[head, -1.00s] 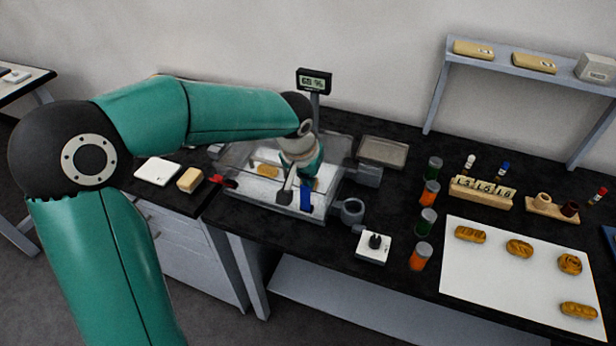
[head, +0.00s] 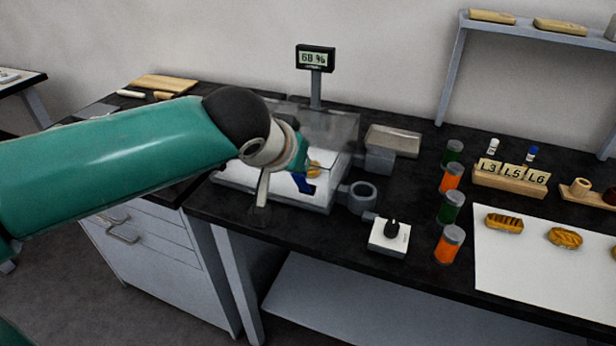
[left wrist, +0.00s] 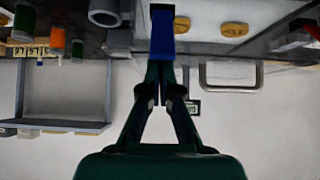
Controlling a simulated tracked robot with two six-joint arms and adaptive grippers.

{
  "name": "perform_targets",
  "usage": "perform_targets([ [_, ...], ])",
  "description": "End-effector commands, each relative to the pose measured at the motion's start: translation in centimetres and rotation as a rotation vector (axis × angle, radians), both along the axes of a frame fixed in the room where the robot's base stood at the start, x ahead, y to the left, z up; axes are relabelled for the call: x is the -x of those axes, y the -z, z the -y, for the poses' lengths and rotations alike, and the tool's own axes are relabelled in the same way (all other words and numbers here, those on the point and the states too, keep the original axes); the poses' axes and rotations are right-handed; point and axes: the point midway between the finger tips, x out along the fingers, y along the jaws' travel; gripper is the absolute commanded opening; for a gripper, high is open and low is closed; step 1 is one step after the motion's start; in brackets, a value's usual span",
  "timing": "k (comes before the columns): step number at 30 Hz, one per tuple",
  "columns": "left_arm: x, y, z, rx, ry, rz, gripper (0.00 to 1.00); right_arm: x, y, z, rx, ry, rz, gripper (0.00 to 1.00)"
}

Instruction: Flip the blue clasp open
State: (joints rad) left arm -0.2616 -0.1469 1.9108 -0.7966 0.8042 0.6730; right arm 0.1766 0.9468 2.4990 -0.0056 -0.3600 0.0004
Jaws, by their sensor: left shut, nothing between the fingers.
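The blue clasp (head: 302,185) is on the front wall of a clear-lidded chamber (head: 322,206), partly hidden by my left wrist in the head view. In the left wrist view the blue clasp (left wrist: 162,36) is a blue strip straight beyond my fingertips. My left gripper (left wrist: 161,70) is shut and empty, its tips at or very close to the clasp's end; I cannot tell whether they touch. In the head view my wrist covers most of the gripper. A gold fragment (head: 314,168) shows inside the chamber; two gold pieces also show in the wrist view. My right gripper is not in view.
A display (head: 315,58) reading 68 % stands behind the chamber. A grey ring (head: 362,196) and a white knob box (head: 390,236) are to its right. Several orange and green jars (head: 449,243) stand beyond, beside a white mat (head: 530,265) with gold fragments.

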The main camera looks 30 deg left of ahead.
Motion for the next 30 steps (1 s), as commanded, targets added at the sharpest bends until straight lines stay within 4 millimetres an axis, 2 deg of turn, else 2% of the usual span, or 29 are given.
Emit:
perform_targets([
  [10,-0.3,-0.1,0.0,0.001,0.001,-0.005,0.0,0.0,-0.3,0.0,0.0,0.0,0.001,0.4],
  [21,-1.7,0.1,-0.1,0.0,0.002,-0.005,0.0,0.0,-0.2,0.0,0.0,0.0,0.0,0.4],
  [30,-1.8,0.1,-0.1,0.0,0.004,-0.005,0.0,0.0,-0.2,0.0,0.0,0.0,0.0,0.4],
])
